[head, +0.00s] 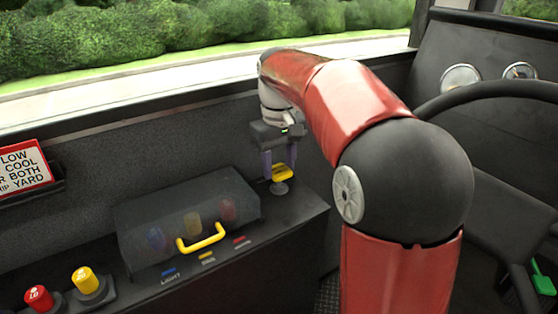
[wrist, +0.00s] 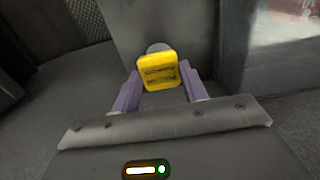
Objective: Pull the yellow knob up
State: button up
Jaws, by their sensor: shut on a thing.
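The yellow knob (head: 283,172) is at the right end of the dark console, just above a round grey base (head: 280,188). My gripper (head: 280,170) comes down on it from above, with its purple fingers on either side. In the wrist view the knob (wrist: 158,72) shows a square yellow face with dark lettering that I cannot read. My gripper (wrist: 158,84) is shut on it, one finger at each side. The fingers partly hide the knob's sides, and I cannot tell how far the knob is raised.
A clear-covered box (head: 140,222) with a yellow handle (head: 201,238) stands left of the knob. A red knob (head: 38,297) and another yellow knob (head: 85,280) are at the far left. The steering wheel (head: 490,92) is at the right. The window ledge runs behind my arm.

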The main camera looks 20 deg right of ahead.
aim_at(279, 170)
jog(key=shift+r, duration=0.25)
jog(key=o, duration=1.2)
jog(key=shift+o, duration=1)
notch_tip(279, 170, up, 8)
jog(key=p, duration=0.1)
jog(key=shift+f, duration=0.15)
jog(key=shift+s, duration=0.15)
jog(key=s+f+m+t, duration=0.1)
jog(key=s+f+t, duration=0.2)
jog(key=s+f, duration=0.3)
jog(key=s+f+m+t, duration=0.2)
jog(key=s+f, duration=0.4)
jog(key=s, duration=1)
jog(key=shift+s+f+m+t, duration=0.3)
jog(key=shift+f+t, duration=0.05)
jog(key=shift+t, duration=0.05)
